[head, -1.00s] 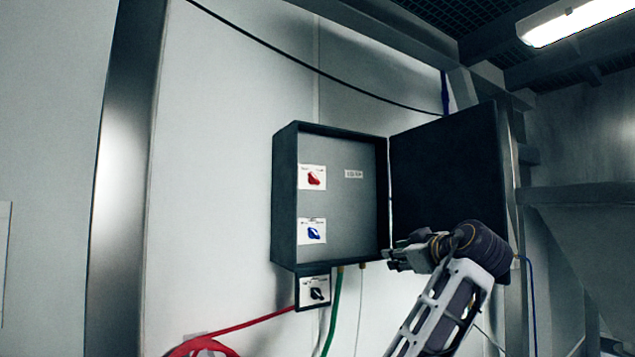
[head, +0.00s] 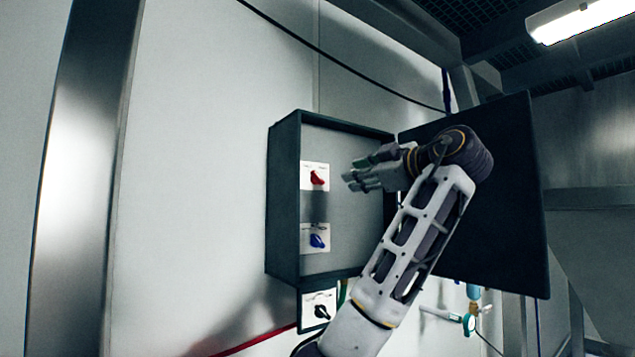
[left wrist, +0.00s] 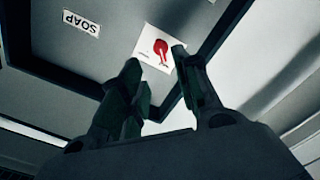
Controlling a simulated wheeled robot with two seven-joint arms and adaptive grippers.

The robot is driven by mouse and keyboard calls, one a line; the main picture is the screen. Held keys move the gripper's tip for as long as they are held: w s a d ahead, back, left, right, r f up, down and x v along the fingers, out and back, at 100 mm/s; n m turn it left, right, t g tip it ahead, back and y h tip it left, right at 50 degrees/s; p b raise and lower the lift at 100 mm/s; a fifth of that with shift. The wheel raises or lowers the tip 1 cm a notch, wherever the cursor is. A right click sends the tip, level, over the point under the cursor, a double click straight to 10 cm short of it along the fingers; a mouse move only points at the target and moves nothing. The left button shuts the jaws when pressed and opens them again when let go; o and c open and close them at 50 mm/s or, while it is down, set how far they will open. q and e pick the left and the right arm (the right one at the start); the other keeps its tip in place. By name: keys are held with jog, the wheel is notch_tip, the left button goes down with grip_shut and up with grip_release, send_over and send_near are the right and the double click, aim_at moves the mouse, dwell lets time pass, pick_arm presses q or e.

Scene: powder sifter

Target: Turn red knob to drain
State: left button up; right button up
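The red knob (head: 317,178) sits on a white label plate in the upper part of the open dark box (head: 285,200). It also shows in the left wrist view (left wrist: 160,46), beyond and between my fingertips. My left gripper (head: 349,182) is in front of the box, just right of the red knob, with its fingers pointing left toward it. In the left wrist view its two fingers (left wrist: 156,60) are apart with nothing between them. A gap to the knob appears to remain. My right gripper is not in view.
A blue knob (head: 317,241) is below the red one, and a black knob (head: 321,311) is on a plate under the box. The box's open door (head: 500,210) stands behind my left arm. A SOAP label (left wrist: 81,23) is on the panel.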

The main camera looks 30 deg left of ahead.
aim_at(322, 180)
pick_arm(q)
jog(key=p+x, duration=0.4)
jog(key=x, duration=0.9)
jog(key=shift+a+r, duration=0.2)
jog(key=shift+a, duration=0.25)
dwell(0.3)
jog(key=c, duration=0.7)
grip_shut()
